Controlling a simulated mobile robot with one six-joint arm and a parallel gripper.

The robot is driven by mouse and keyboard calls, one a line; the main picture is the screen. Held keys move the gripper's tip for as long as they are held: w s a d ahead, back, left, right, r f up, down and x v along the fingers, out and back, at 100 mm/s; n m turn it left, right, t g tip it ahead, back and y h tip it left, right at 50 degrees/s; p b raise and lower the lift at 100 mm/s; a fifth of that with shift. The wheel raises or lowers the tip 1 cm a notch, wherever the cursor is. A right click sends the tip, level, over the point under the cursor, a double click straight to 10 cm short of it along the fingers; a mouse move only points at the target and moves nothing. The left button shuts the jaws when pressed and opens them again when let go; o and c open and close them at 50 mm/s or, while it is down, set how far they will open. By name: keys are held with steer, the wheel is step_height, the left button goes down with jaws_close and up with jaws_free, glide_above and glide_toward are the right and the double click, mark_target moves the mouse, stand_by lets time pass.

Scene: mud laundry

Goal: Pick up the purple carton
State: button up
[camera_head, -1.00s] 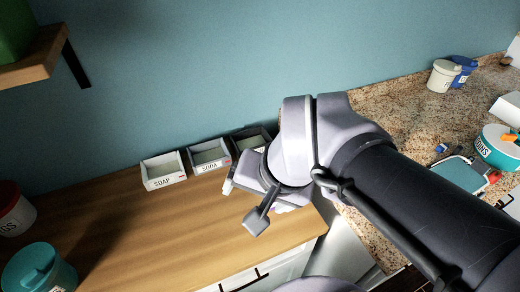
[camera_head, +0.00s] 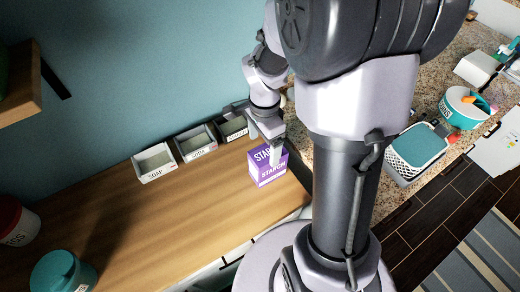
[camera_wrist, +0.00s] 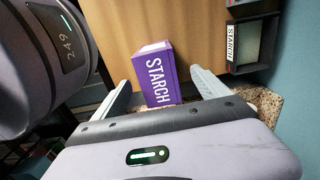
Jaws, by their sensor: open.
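The purple carton (camera_head: 266,172), labelled STARCH with a white patch, stands upright on the wooden counter near its right end. My gripper (camera_head: 254,130) is at the carton's upper back side in the head view, and one finger covers part of the carton. In the wrist view the carton (camera_wrist: 160,78) shows between the two spread fingers of my gripper (camera_wrist: 162,88), with gaps on both sides. The jaws are open and empty. I cannot tell how deep the carton lies between the fingers.
Labelled open bins (camera_head: 196,143) stand along the wall behind the carton. A teal canister (camera_head: 62,272) and a dark red tub (camera_head: 14,222) are at the left. A wall shelf (camera_head: 22,85) juts out at upper left. The counter's middle is clear.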

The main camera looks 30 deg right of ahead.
mark_target(268, 159)
step_height(268, 159, down, 3)
steer(key=shift+r, duration=0.2)
steer(key=f, duration=0.1)
steer(key=f+b, duration=0.1)
steer(key=f, duration=0.1)
steer(key=d+f+b, duration=0.1)
steer(key=shift+s+d+f, duration=0.1)
steer(key=shift+s+f, duration=0.15)
steer(key=shift+f, duration=0.35)
steer(key=shift+r, duration=0.1)
jaws_close()
